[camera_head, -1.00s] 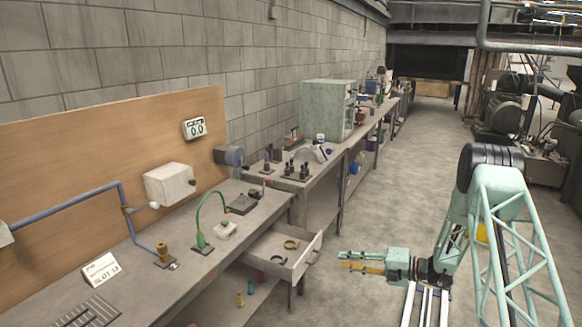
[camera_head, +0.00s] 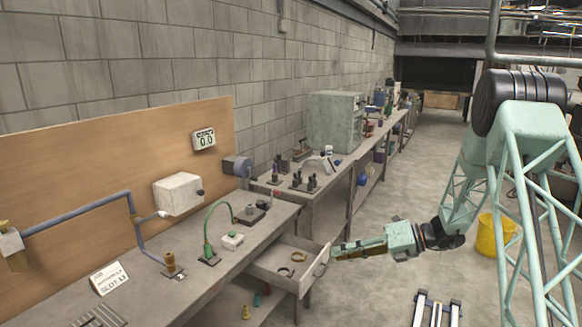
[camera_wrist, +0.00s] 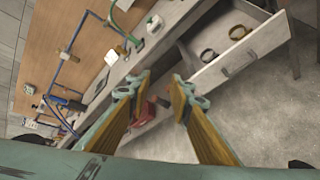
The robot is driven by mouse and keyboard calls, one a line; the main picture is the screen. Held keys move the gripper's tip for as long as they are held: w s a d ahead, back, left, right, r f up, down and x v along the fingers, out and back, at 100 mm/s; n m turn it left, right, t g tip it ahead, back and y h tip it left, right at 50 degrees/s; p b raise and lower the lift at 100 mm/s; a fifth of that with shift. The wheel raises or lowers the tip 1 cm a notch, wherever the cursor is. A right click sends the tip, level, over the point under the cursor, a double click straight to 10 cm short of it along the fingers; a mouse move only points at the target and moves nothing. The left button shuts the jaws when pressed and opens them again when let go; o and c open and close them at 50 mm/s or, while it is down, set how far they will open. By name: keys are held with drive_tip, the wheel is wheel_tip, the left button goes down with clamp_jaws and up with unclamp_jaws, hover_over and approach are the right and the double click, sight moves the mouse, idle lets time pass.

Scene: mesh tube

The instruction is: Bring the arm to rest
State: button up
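My gripper (camera_head: 337,252) points left at the open drawer's front corner in the head view, with its teal and yellow fingers seen edge-on. In the wrist view my gripper (camera_wrist: 162,82) has its two fingers apart with nothing between them. The arm is bent, with the elbow high on the right and the forearm sloping down to the wrist. The open drawer (camera_head: 322,262) holds two rings, one tan and one dark; it also shows in the wrist view (camera_wrist: 240,55). From the head view I cannot tell how far the fingertips are from the drawer front.
The workbench (camera_head: 215,277) runs along the wall at left, with a green hose (camera_head: 207,225) and a brass fitting (camera_head: 170,262) on it. Small coloured pieces lie on the shelf below. A yellow bucket (camera_head: 490,238) stands on the floor behind my arm.

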drive_tip(key=s+a+r+n+g+h, duration=0.25)
drive_tip(key=s+r+n, duration=0.55)
drive_tip(key=s+r, duration=0.45)
drive_tip(key=s+a+r+n+g+h, duration=0.1)
drive_tip(key=s+a+r+n+h, duration=0.2)
drive_tip(key=s+r+n, duration=0.9)
drive_tip(key=s+d+r+n+t+h, duration=0.1)
drive_tip(key=s+d+n+h, duration=0.1)
drive_tip(key=s, duration=0.8)
drive_tip(key=s+d+r+n+t+h, duration=0.2)
drive_tip(key=s+n, duration=0.4)
drive_tip(key=s, duration=0.4)
drive_tip(key=s+d+r+n+t+h, duration=0.1)
drive_tip(key=s+d+n+h, duration=0.2)
drive_tip(key=s, duration=0.7)
drive_tip(key=shift+s+d+r+n, duration=0.2)
drive_tip(key=shift+s+d+n, duration=0.15)
drive_tip(key=shift+d+n, duration=0.65)
